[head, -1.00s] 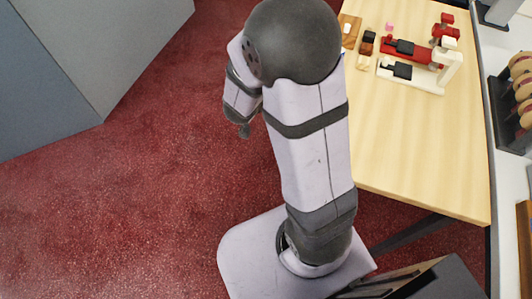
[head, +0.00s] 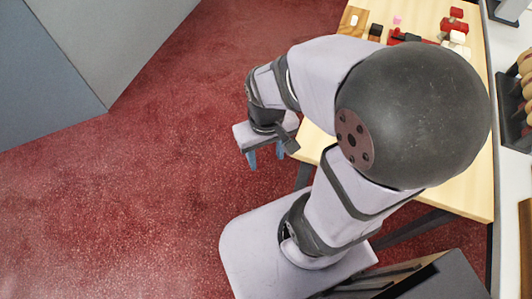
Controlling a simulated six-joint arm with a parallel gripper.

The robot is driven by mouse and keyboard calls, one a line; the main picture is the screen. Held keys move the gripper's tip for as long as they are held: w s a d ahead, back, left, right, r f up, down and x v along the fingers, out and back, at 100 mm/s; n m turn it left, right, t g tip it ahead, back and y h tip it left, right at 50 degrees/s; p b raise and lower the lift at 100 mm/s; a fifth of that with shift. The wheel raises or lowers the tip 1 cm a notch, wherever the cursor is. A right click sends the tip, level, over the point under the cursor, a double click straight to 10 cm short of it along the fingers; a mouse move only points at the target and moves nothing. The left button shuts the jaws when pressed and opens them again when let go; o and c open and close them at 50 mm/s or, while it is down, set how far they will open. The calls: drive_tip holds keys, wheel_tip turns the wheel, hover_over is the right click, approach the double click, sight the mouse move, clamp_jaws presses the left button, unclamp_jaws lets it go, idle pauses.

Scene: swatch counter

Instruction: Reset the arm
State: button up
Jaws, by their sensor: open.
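My gripper (head: 266,157) shows in the head view near the picture's middle, below the bent wrist of my arm. Its two bluish fingers are apart and point down over the red carpet. Nothing shows between them. It hangs just left of the wooden table's near left corner. My arm's big dark joint covers much of the table.
The light wooden table (head: 461,189) stands at the right. Small red, black and pink pieces (head: 398,20) and a wooden block (head: 352,20) lie at its far end. A grey partition (head: 110,40) stands at the upper left. Open red carpet (head: 120,210) lies between.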

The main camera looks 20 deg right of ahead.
wheel_tip(320, 180, up, 10)
drive_tip(key=p, duration=1)
